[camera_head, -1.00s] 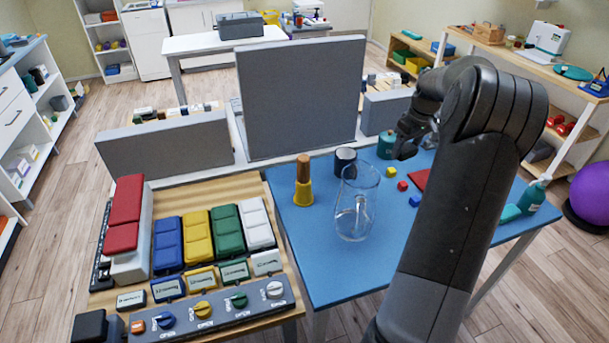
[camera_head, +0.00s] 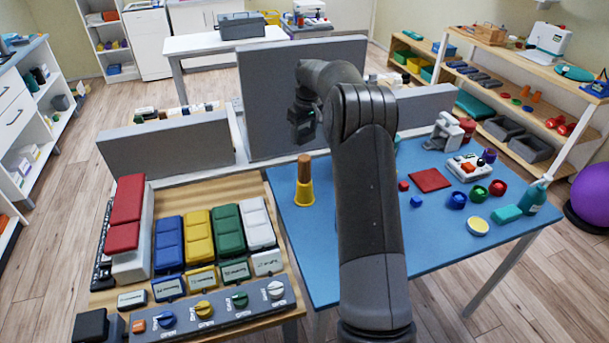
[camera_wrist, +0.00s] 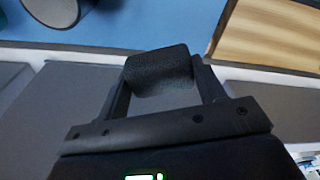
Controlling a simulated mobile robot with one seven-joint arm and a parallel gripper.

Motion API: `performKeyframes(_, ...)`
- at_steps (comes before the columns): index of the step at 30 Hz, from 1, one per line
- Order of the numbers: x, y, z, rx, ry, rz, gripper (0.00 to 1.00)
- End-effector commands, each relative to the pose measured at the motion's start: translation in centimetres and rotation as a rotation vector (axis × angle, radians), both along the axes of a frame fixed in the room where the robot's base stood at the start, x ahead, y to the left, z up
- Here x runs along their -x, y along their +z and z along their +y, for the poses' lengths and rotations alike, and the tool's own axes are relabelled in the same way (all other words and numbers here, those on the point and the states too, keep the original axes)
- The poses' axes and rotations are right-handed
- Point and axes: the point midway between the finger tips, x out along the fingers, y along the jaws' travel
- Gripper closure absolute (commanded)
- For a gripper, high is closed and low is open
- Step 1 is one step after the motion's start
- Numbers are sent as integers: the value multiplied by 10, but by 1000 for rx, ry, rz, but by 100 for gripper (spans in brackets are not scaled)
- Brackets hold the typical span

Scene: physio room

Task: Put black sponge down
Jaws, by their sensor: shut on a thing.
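The black sponge (camera_wrist: 160,71) shows in the wrist view as a dark, rounded block between the two fingertips. My gripper (camera_wrist: 158,80) is shut on it, with a finger on each side. In the head view my gripper (camera_head: 302,118) is raised in front of the tall grey panel, above the back left part of the blue table. The sponge cannot be made out there against my dark wrist. The blue table top (camera_head: 440,262) is below and to the right of the gripper.
A yellow cup with a brown top (camera_head: 304,190) stands near the blue table's left edge. A tall grey panel (camera_head: 262,95) stands behind. The wooden board (camera_head: 185,190) at left carries coloured switches.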

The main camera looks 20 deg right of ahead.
Motion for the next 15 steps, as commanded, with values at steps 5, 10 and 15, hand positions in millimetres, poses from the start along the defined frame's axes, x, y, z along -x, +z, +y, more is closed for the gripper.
performKeyframes(5, 1, -32, -3, 0, -3, 4, 59)
performKeyframes(10, 1, -55, -3, -1, -3, 5, 59)
performKeyframes(15, 2, -88, -3, -1, -4, 4, 59)
